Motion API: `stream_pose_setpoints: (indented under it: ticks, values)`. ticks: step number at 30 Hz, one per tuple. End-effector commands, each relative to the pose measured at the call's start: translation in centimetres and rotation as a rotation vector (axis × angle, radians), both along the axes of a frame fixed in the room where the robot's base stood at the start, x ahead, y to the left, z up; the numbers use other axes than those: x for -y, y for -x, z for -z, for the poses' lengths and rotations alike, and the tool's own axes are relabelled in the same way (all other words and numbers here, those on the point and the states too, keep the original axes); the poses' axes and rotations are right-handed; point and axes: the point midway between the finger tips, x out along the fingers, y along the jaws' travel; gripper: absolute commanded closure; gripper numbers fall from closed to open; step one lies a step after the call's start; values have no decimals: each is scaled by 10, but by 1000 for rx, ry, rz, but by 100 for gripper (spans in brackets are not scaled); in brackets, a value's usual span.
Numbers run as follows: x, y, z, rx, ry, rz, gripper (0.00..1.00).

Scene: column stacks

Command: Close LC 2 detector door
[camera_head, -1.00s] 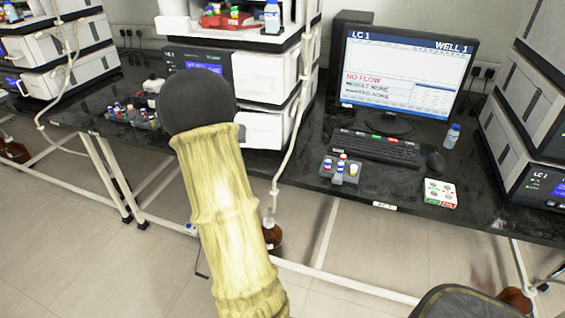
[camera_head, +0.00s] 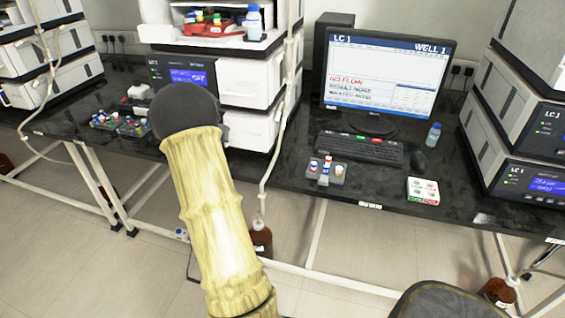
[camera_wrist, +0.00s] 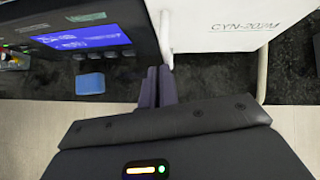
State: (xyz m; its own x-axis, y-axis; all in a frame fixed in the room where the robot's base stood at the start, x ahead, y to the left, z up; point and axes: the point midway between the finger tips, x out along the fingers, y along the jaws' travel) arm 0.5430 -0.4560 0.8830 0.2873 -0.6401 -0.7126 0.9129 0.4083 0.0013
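The middle instrument stack shows in the head view with a dark unit and lit blue display (camera_head: 188,76). White front panels (camera_head: 252,82) and (camera_head: 248,128) are to its right; no "LC 2" label is readable. In the wrist view, a white door-like panel (camera_wrist: 235,25) marked "CYN" fills the upper right, beside a dark unit with a blue screen (camera_wrist: 80,38). My gripper (camera_wrist: 158,72) points at the panel's lower left edge, its dark fingers close together with nothing seen between them. Contact with the panel cannot be told. My arm hides the gripper in the head view.
White tubing (camera_head: 270,165) hangs in front of the middle stack. Vial trays (camera_head: 120,126) and (camera_head: 326,172), a keyboard (camera_head: 358,150), a monitor (camera_head: 388,75) and a bottle (camera_head: 433,135) stand on the black bench. A chair back (camera_head: 440,302) is at lower right.

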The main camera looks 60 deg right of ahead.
Motion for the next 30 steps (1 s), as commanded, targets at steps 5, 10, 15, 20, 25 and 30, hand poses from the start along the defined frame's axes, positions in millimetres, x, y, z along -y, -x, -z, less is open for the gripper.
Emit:
stream_pose_setpoints:
  ticks: [5,10,15,20,25,30]
  values:
    - [-4,-2,-2,6,8,-5,100]
    - [-23,2,0,5,7,1,100]
    - [-49,5,-19,5,6,9,100]
    - [-72,6,-42,4,5,10,100]
    - [-94,7,-63,3,4,11,100]
    - [-106,7,-73,2,4,11,100]
